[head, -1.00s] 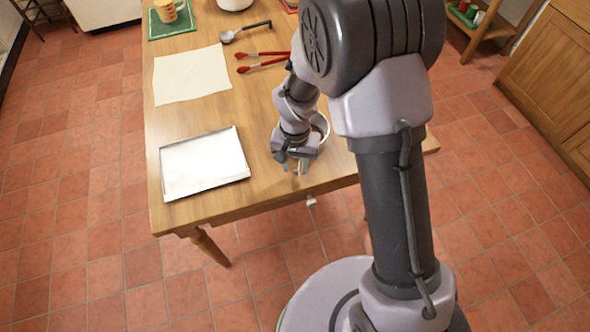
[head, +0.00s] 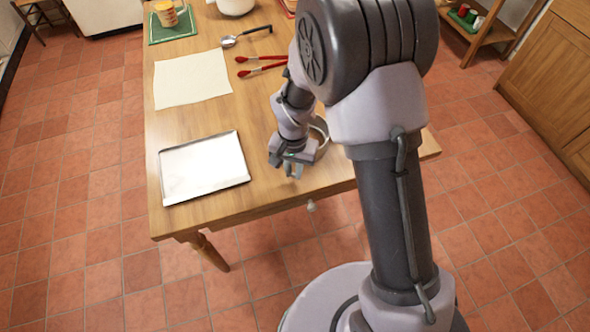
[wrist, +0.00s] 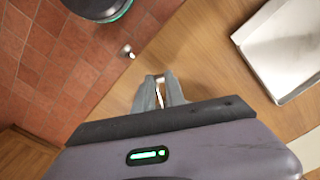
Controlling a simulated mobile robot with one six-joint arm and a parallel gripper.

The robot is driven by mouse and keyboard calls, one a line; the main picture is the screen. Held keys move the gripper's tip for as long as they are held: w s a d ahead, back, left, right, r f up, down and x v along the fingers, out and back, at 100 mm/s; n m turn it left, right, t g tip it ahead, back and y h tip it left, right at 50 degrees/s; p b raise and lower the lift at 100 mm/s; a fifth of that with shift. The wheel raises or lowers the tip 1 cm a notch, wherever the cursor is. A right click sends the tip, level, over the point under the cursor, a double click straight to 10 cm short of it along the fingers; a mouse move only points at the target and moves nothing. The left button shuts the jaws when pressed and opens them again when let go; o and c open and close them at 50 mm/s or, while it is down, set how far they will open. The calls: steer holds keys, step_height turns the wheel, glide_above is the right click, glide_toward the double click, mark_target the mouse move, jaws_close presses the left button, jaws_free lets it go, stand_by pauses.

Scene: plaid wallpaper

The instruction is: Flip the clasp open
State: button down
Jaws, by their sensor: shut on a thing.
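In the wrist view my gripper (wrist: 160,82) is nearly closed, with a thin pale sliver, which I take to be the clasp (wrist: 159,84), between the fingertips. The clasp's shape and how far it is turned are too small to tell. The pan cannot be made out in the wrist view.
A metal baking tray (head: 203,168) lies to the left, with a pale sheet (head: 192,78) behind it. A small knob (head: 311,206) sticks out below the table's front edge.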

mark_target(294, 174)
steer(key=c, duration=1.4)
jaws_free()
steer(key=shift+c, duration=0.2)
step_height(294, 174, up, 17)
steer(key=p, duration=0.6)
steer(key=shift+r+p, duration=0.2)
steer(key=shift+p, duration=0.15)
steer(key=shift+r, duration=0.1)
